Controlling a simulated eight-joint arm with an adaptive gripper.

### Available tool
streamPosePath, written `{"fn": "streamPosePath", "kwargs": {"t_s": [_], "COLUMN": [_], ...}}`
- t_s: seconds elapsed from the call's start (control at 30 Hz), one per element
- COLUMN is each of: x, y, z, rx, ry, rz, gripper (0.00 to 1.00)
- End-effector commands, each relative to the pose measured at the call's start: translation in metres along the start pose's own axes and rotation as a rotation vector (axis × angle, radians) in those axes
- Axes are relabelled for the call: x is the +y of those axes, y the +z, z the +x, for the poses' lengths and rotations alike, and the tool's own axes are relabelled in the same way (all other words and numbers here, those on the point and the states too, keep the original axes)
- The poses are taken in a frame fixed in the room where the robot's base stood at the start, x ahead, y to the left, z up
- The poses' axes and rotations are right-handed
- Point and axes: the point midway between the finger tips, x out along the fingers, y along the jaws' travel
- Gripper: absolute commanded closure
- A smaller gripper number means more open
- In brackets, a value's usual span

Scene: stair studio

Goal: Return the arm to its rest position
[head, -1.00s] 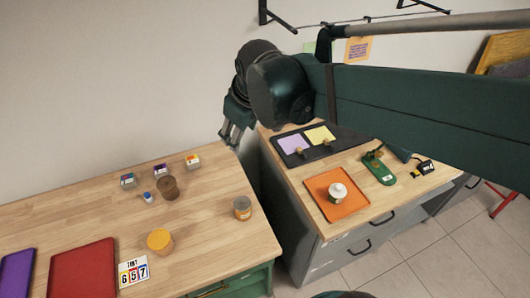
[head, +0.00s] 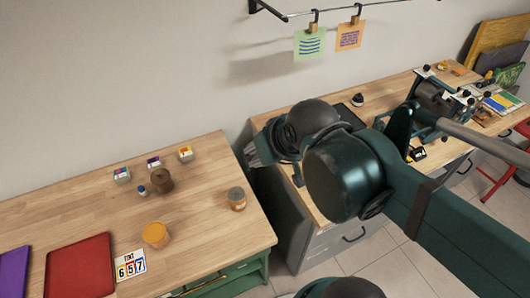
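My arm reaches in from the right edge of the head view. It bends at a large dark green joint above the right cabinet. My gripper (head: 254,153) points left, over the gap between the left workbench (head: 205,215) and the right cabinet (head: 318,243). Its finger tips show as pale grey prongs, seen small and from the side. I see nothing held between them, but I cannot tell how far apart they are.
A press (head: 435,98) stands at the back right. Paper sheets (head: 310,44) hang above.

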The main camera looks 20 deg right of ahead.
Motion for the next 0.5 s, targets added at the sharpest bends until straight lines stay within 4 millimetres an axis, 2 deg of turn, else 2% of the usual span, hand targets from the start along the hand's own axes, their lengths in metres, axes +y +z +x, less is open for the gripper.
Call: {"fn": "streamPosePath", "kwargs": {"t_s": [0.5], "x": [0.0003], "y": [0.0043], "z": [0.004], "rx": [0.003], "ry": [0.001], "rz": [0.007], "gripper": [0.52]}}
